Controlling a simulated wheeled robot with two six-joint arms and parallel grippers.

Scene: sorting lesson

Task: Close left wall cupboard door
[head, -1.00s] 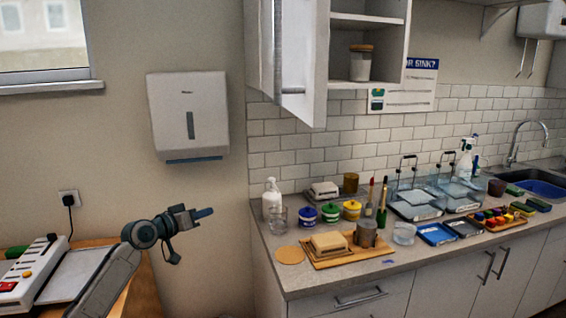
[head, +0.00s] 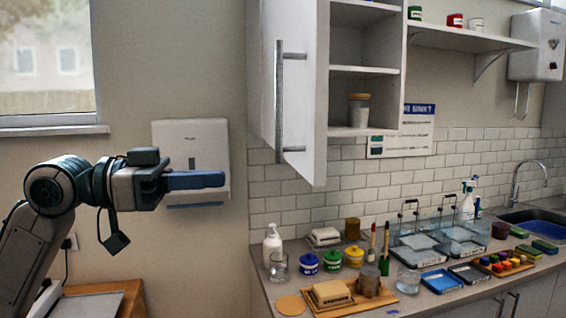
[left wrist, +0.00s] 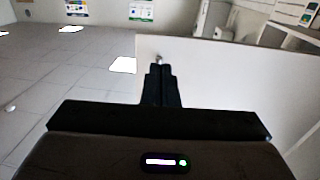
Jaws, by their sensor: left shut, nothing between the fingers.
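The left wall cupboard door (head: 296,60) is white and stands open, swung out from the cupboard (head: 365,70), whose shelves show. A long grey bar handle (head: 279,110) runs up the door. My left gripper (head: 222,179) is shut and empty, pointing right. In the head view it is left of the door's lower part, with a gap in the picture; the depth between them is unclear. In the left wrist view the shut fingers (left wrist: 162,72) show before a large pale panel (left wrist: 235,85), likely the door. My right gripper is not in view.
A white towel dispenser (head: 190,145) hangs on the wall behind my left gripper. A jar (head: 360,110) stands inside the cupboard. Below, the counter (head: 430,300) carries a soap bottle (head: 272,245), pots, trays and a sink (head: 530,215). An open shelf (head: 465,38) is at the right.

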